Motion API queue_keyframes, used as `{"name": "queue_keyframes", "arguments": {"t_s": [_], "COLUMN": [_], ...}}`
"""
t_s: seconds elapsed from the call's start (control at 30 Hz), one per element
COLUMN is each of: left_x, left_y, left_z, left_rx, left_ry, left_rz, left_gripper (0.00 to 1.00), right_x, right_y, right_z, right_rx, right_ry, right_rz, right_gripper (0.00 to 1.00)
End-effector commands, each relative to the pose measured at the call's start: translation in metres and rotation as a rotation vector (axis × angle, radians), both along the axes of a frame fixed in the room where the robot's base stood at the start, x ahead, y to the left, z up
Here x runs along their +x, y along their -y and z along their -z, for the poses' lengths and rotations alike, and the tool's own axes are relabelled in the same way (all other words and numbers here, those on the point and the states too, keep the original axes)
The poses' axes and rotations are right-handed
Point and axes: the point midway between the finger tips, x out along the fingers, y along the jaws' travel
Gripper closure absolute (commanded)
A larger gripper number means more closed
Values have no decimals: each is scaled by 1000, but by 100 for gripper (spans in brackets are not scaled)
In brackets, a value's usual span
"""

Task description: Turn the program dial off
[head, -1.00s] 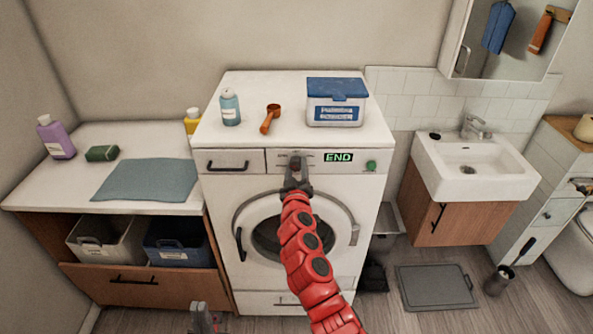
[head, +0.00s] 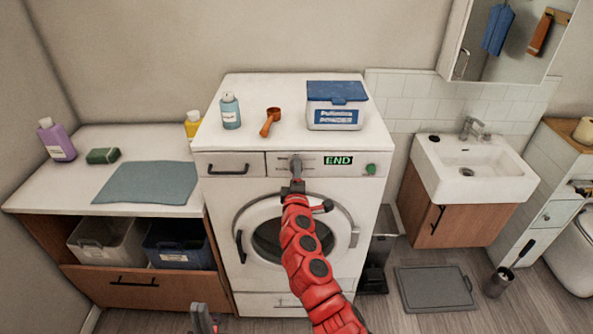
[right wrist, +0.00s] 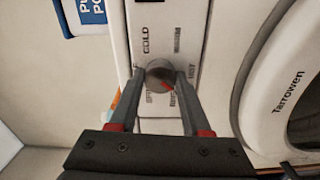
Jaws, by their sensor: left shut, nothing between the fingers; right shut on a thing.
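The program dial (right wrist: 159,75) is a round grey knob with a red mark on the washing machine (head: 222,185) front. In the right wrist view the mark points to the lower right, near a partly hidden label. Labels around it include COLD and HOT. My right gripper (head: 296,166) is shut on the dial, one finger on each side; its fingers (right wrist: 160,82) also show in the right wrist view. The green display reads END (head: 339,160). My left gripper (head: 204,318) is low at the bottom edge, shut and empty.
A green button (head: 371,169) sits right of the display. A drawer handle (head: 228,169) is at the left of the panel. The round door (head: 245,220) is below the dial.

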Motion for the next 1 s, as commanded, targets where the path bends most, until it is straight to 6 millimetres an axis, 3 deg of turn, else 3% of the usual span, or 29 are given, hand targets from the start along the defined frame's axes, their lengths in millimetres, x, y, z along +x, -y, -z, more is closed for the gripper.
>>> {"name": "queue_keyframes", "arguments": {"t_s": [1.0], "left_x": [0], "left_y": [0], "left_z": [-34], "left_rx": [0], "left_ry": [0], "left_rz": [0], "left_gripper": [100], "right_x": [0], "right_y": [-1], "right_z": [-1], "right_rx": [-965], "right_ry": [-1], "right_rz": [-1], "right_gripper": [100]}}
